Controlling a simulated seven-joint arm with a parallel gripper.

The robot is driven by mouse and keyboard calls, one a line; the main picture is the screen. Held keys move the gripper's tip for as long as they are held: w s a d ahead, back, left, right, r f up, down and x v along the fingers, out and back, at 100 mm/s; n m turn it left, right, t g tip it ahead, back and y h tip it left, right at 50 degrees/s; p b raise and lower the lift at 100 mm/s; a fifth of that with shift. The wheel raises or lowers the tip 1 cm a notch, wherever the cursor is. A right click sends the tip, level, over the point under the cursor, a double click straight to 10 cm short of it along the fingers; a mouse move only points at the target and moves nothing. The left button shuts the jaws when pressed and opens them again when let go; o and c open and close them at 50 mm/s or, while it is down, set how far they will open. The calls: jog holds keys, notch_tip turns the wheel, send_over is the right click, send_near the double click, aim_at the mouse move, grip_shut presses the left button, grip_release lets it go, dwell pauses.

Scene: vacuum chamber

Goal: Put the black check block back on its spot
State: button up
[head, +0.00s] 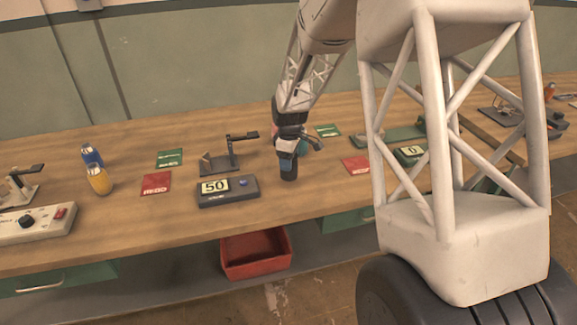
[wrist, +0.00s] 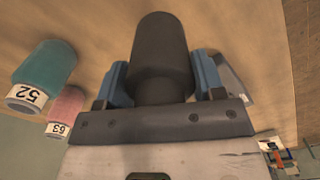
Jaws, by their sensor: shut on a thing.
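The black check block (head: 289,170) is a dark upright cylinder at the middle of the workbench (head: 130,235). My gripper (head: 288,152) comes down on it from above. In the wrist view the blue fingers of my gripper (wrist: 162,82) are shut on either side of the black check block (wrist: 160,45). I cannot tell whether the block's lower end touches the bench. Its spot cannot be made out with certainty.
A teal block (wrist: 45,68) marked 52 and a pink block (wrist: 68,103) marked 63 stand close beside the gripper. A display box (head: 228,191) reading 50 and a dark stand (head: 220,165) are to its left. A red card (head: 356,165) lies to the right.

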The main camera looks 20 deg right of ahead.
jog(key=shift+w, duration=0.15)
jog(key=shift+w, duration=0.25)
jog(key=shift+f, duration=1.8)
jog(key=shift+f, duration=0.15)
jog(key=o, duration=1.2)
notch_tip(320, 180, up, 12)
